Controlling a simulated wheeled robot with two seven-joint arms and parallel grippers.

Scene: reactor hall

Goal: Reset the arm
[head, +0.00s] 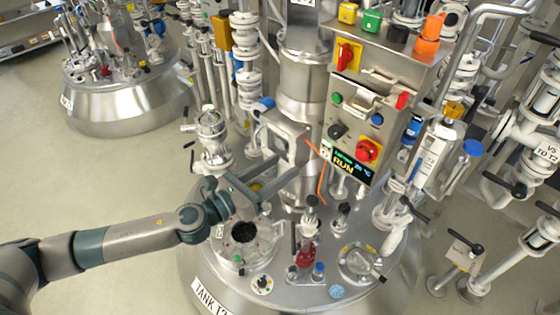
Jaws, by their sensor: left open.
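My left arm comes in from the left over the tank T2 (202,296). My left gripper (262,182) is open, with its two grey fingers spread above the tank lid, left of the central column. I see nothing between the fingers. An open round port (244,232) with dark contents is just below my wrist on the lid. My right gripper is out of view.
A control box (352,125) with knobs and a lit RUN display (352,166) stands right of the gripper. Valves and pipes crowd the back and right. Another steel tank (125,100) stands at the upper left. Open floor (100,175) lies at left.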

